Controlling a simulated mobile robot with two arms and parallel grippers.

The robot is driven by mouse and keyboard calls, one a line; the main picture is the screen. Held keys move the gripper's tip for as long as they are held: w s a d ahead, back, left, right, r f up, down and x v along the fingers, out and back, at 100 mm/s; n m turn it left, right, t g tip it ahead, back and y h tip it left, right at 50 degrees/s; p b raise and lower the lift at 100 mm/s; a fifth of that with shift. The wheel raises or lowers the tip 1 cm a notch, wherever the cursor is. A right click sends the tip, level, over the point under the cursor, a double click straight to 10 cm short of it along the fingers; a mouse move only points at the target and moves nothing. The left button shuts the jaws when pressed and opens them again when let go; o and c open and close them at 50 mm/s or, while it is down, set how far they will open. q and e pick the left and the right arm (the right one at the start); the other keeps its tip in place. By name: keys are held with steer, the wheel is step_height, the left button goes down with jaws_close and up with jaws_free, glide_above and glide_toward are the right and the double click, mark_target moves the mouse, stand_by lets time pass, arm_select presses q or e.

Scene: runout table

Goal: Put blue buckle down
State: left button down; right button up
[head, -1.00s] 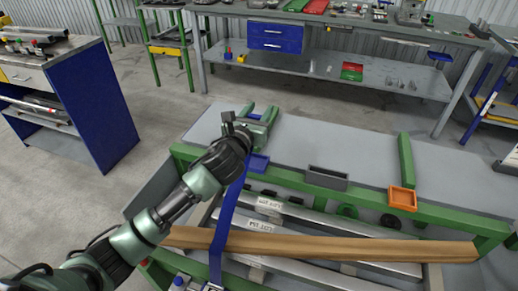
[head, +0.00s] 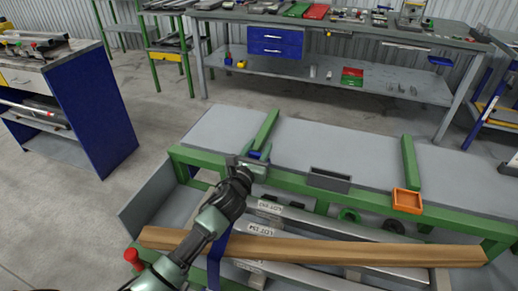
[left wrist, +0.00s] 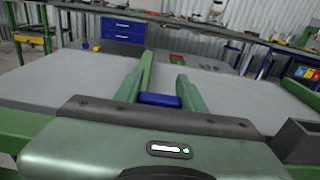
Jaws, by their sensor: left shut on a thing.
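The blue buckle (head: 258,155) is a small blue block at the far edge of the table's near green rail. In the left wrist view the buckle (left wrist: 160,100) lies between my left gripper's two green fingers. My left gripper (head: 256,157) is shut on it, at rail height. A blue strap (head: 214,265) hangs down over the wooden beam toward the front; my arm hides part of it. My right gripper is out of view.
A green crossbar (head: 266,128) lies just beyond the gripper. A grey bin (head: 329,180) and an orange tray (head: 407,201) sit on the rail to the right. A wooden beam (head: 330,250) and metal bars lie in front. The grey tabletop (head: 340,143) is mostly clear.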

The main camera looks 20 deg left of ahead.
arm_select(q)
steer(key=shift+f, duration=0.1)
steer(key=c, duration=0.8)
jaws_free()
steer(key=shift+c, duration=0.2)
steer(key=shift+r, duration=0.25)
steer(key=s, duration=1.2)
steer(key=shift+a+r, duration=0.2)
